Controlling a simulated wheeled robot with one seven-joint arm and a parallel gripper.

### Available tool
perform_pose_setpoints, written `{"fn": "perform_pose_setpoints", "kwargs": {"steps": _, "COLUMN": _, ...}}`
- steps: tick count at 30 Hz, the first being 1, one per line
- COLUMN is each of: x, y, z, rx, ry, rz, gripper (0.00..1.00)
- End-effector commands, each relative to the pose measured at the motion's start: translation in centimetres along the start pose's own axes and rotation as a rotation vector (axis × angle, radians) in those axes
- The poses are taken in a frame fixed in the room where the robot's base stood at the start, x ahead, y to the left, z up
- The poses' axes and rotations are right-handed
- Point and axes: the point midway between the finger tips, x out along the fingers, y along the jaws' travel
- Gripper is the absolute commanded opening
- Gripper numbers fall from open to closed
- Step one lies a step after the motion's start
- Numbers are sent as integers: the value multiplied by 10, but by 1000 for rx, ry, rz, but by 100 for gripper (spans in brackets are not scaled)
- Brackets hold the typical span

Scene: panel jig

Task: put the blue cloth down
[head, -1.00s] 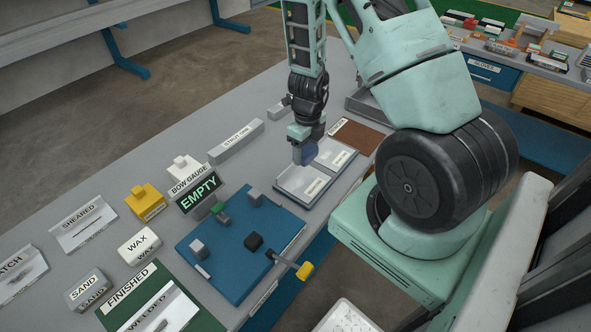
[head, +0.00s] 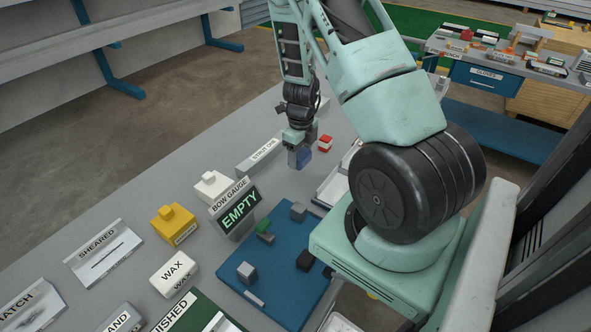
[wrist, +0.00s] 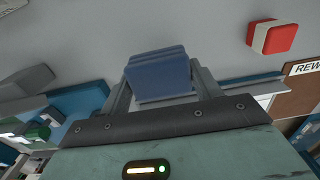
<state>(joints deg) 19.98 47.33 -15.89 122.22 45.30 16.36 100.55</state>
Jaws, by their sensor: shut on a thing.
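The blue cloth (wrist: 160,77) is a small folded block between my gripper's fingers in the wrist view. It also shows in the head view (head: 303,158) at the lower end of my arm. My gripper (head: 299,152) is shut on the cloth, over the grey bench between the stencil bar and the white-lined tray. The fingers stand on both sides of the cloth in the wrist view (wrist: 160,88). I cannot tell whether the cloth touches the bench.
A red and white block (head: 325,143) stands close to the right of my gripper. The stencil bar (head: 258,155) lies to the left. The blue jig board (head: 285,265) with several blocks and the EMPTY sign (head: 238,208) are nearer. Bare grey bench (head: 180,165) lies left.

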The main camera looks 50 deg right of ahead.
Motion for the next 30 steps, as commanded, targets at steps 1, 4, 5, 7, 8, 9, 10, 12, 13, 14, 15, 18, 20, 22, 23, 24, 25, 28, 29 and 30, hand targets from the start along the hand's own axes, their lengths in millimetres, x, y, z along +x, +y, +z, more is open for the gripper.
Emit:
{"fn": "perform_pose_setpoints", "kwargs": {"steps": 1, "x": 7, "y": 0, "z": -1, "rx": 2, "ry": 1, "rz": 1, "gripper": 45}}
{"fn": "perform_pose_setpoints", "kwargs": {"steps": 4, "x": 15, "y": 0, "z": 0, "rx": 1, "ry": 0, "rz": 0, "gripper": 45}}
{"fn": "perform_pose_setpoints", "kwargs": {"steps": 5, "x": 16, "y": 0, "z": 0, "rx": 1, "ry": 0, "rz": -1, "gripper": 45}}
{"fn": "perform_pose_setpoints", "kwargs": {"steps": 7, "x": 22, "y": 0, "z": 0, "rx": 1, "ry": 0, "rz": 1, "gripper": 45}}
{"fn": "perform_pose_setpoints", "kwargs": {"steps": 8, "x": 26, "y": 0, "z": 0, "rx": 2, "ry": 1, "rz": 1, "gripper": 45}}
{"fn": "perform_pose_setpoints", "kwargs": {"steps": 9, "x": 31, "y": 0, "z": 0, "rx": 3, "ry": 0, "rz": 1, "gripper": 45}}
{"fn": "perform_pose_setpoints", "kwargs": {"steps": 10, "x": 35, "y": 0, "z": 0, "rx": 2, "ry": 1, "rz": 2, "gripper": 45}}
{"fn": "perform_pose_setpoints", "kwargs": {"steps": 12, "x": 45, "y": 0, "z": -1, "rx": 2, "ry": 1, "rz": 1, "gripper": 45}}
{"fn": "perform_pose_setpoints", "kwargs": {"steps": 13, "x": 49, "y": 0, "z": -1, "rx": 2, "ry": 1, "rz": 2, "gripper": 45}}
{"fn": "perform_pose_setpoints", "kwargs": {"steps": 14, "x": 51, "y": 0, "z": 0, "rx": 1, "ry": 1, "rz": 1, "gripper": 45}}
{"fn": "perform_pose_setpoints", "kwargs": {"steps": 15, "x": 53, "y": 0, "z": 0, "rx": 0, "ry": -1, "rz": 0, "gripper": 45}}
{"fn": "perform_pose_setpoints", "kwargs": {"steps": 18, "x": 52, "y": 0, "z": 1, "rx": -1, "ry": -2, "rz": -2, "gripper": 45}}
{"fn": "perform_pose_setpoints", "kwargs": {"steps": 20, "x": 52, "y": 0, "z": 1, "rx": -1, "ry": -2, "rz": -1, "gripper": 45}}
{"fn": "perform_pose_setpoints", "kwargs": {"steps": 22, "x": 53, "y": 0, "z": 1, "rx": -1, "ry": -1, "rz": -1, "gripper": 45}}
{"fn": "perform_pose_setpoints", "kwargs": {"steps": 23, "x": 54, "y": 0, "z": 1, "rx": -1, "ry": -1, "rz": -1, "gripper": 45}}
{"fn": "perform_pose_setpoints", "kwargs": {"steps": 24, "x": 56, "y": 0, "z": 1, "rx": -1, "ry": -1, "rz": -1, "gripper": 45}}
{"fn": "perform_pose_setpoints", "kwargs": {"steps": 25, "x": 57, "y": 0, "z": 1, "rx": -1, "ry": -1, "rz": -1, "gripper": 45}}
{"fn": "perform_pose_setpoints", "kwargs": {"steps": 28, "x": 56, "y": 0, "z": 1, "rx": -1, "ry": -1, "rz": -1, "gripper": 85}}
{"fn": "perform_pose_setpoints", "kwargs": {"steps": 29, "x": 56, "y": 0, "z": 1, "rx": -1, "ry": -1, "rz": -1, "gripper": 85}}
{"fn": "perform_pose_setpoints", "kwargs": {"steps": 30, "x": 56, "y": 0, "z": 1, "rx": -1, "ry": -1, "rz": -1, "gripper": 85}}
